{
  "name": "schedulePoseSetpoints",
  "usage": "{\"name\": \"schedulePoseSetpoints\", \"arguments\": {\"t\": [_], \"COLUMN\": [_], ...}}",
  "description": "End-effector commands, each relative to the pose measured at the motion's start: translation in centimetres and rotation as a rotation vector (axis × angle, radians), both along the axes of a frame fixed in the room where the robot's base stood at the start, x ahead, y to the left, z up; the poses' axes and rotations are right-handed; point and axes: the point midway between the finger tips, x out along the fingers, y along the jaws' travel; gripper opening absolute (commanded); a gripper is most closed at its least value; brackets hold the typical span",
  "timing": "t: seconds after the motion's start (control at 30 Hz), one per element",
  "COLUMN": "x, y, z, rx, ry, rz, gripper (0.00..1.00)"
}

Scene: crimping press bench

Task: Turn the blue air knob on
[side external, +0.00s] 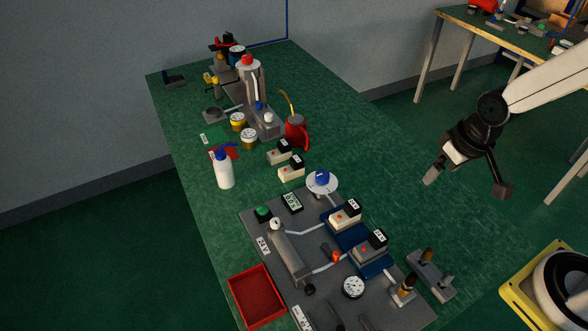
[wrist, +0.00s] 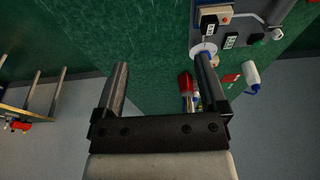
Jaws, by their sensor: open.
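The blue air knob (side external: 322,176) sits on a round white disc (side external: 331,188) at the back edge of the grey panel (side external: 257,222). My gripper (side external: 467,185) is open and empty, well to the right of the knob and above the bench's right side. In the wrist view, my gripper (wrist: 160,64) shows two fingers spread apart with nothing between them. The white disc (wrist: 197,48) is behind the tip of the right finger there, which hides part of the knob. I cannot read the knob's setting.
Two labelled blocks (side external: 344,217) (side external: 368,251), a pressure gauge (side external: 353,287) and a grey cylinder (side external: 290,258) are on the panel. A red mug (side external: 297,131) and a white bottle (side external: 223,171) stand behind it. A red tray (side external: 256,296) is at front left. Green bench right of the mug is clear.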

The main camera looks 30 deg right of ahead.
Motion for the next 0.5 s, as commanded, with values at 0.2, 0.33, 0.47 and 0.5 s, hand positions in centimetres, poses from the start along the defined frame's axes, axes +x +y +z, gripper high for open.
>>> {"name": "schedulePoseSetpoints", "arguments": {"t": [0.2,0.33,0.47,0.5], "x": [3.0,5.9,9.1,10.1], "y": [0.6,1.4,2.3,2.7], "z": [-0.1,-0.4,-1.0,-1.2], "rx": [0.019,0.035,0.052,0.057], "ry": [0.023,0.045,0.072,0.079], "rz": [-0.066,-0.136,-0.221,-0.245], "gripper": [0.92,0.92,0.92,0.92]}}
